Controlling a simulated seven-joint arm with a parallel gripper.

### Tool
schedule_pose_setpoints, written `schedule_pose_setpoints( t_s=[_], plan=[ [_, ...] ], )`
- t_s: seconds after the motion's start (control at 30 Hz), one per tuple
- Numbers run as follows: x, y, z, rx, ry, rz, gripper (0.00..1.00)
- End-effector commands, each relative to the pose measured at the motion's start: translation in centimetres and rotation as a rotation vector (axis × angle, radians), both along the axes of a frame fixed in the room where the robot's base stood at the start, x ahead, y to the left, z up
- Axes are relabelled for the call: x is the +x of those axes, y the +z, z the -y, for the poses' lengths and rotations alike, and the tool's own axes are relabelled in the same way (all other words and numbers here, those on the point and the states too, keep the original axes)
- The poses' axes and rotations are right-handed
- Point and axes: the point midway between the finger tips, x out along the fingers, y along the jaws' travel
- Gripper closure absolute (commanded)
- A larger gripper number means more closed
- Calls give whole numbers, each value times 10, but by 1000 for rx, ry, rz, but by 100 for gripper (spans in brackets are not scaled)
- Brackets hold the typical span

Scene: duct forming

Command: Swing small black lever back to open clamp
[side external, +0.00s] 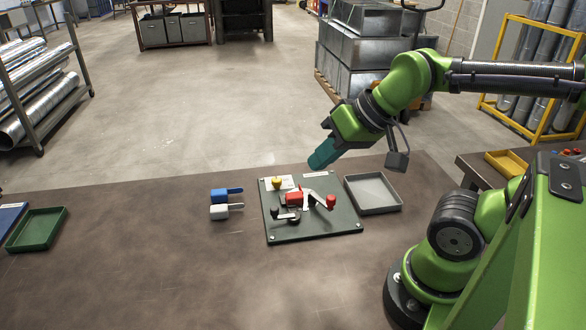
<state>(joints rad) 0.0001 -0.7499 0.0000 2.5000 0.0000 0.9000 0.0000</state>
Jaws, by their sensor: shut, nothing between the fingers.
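A dark green board (340,226) lies on the bench and carries the clamp parts. At its front left is a small lever with a black knob (275,211), joined to a dark round part (293,217). Behind it sit a red block (294,198) and a yellow knob (277,183). A larger pale lever with a red end (330,202) reaches to the right. Whether the clamp is open is too small to tell. My gripper (315,166), with teal fingers, is shut and empty. It is above the board's back right edge, apart from the lever.
A grey tray (374,208) sits right of the board. Blue (220,196) and white (220,212) handled pieces lie to its left. A green tray (38,242) is at the far left. The bench front (170,290) is clear.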

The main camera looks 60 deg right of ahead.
Motion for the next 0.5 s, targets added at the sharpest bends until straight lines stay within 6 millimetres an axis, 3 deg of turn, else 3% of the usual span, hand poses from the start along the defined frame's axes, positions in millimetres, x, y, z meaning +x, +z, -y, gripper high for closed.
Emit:
schedule_pose_setpoints(
  t_s=[0.03,0.2,0.33,0.5],
  plan=[
    [0,0,0,0,0,0,100],
    [3,-9,0,0,1,-42,74],
    [24,-15,2,-11,-2,-127,54],
    [67,-23,8,9,-119,-323,51]
  ],
)
